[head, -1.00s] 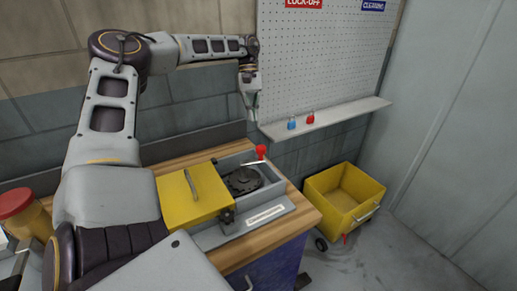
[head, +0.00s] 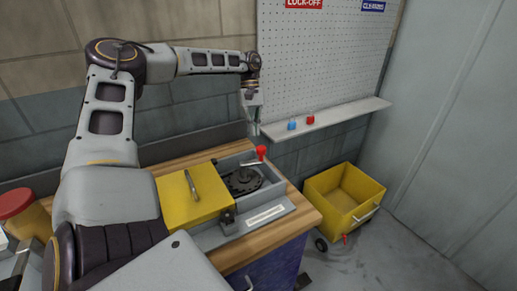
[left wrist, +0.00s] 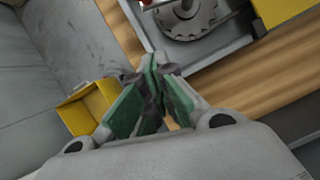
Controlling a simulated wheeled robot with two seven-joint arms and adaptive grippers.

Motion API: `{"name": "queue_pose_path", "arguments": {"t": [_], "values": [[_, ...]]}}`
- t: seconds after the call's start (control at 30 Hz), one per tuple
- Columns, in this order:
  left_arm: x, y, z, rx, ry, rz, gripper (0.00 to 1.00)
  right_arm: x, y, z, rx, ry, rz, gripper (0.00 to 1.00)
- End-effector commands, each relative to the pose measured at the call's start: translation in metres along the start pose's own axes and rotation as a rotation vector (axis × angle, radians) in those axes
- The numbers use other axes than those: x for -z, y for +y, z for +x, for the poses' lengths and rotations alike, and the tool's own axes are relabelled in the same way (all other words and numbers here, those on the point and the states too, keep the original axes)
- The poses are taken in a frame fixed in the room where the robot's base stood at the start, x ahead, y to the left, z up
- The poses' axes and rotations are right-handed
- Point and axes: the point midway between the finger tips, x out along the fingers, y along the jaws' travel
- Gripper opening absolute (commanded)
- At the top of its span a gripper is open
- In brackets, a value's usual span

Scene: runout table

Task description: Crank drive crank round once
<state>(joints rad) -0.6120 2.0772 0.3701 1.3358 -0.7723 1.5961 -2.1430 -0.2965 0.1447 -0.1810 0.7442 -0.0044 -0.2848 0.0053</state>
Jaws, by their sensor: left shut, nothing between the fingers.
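The drive crank has a red knob (head: 262,152) on a thin pale arm. It stands over a dark toothed wheel (head: 243,181) in the open end of a grey housing (head: 266,190) on the wooden bench. The wheel also shows at the top of the left wrist view (left wrist: 190,22), its upper part cut off. My left gripper (head: 254,132) hangs fingers down, behind and above the red knob, apart from it. Its green-padded fingers are together and empty in the left wrist view (left wrist: 158,62). My right gripper is not seen.
A yellow cover (head: 190,205) with a handle sits over the housing's left part. A pegboard (head: 320,70) and a shelf (head: 345,115) with a blue and a red padlock are behind. A yellow cart (head: 345,195) stands on the floor to the right.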

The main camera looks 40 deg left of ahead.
Motion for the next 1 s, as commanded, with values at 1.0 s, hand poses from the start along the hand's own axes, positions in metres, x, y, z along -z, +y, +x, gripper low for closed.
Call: {"name": "queue_pose_path", "arguments": {"t": [1.0], "values": [[-0.036, 0.0, 0.064, -0.001, 0.0, 0.0, 0.0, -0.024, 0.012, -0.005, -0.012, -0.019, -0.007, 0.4]]}}
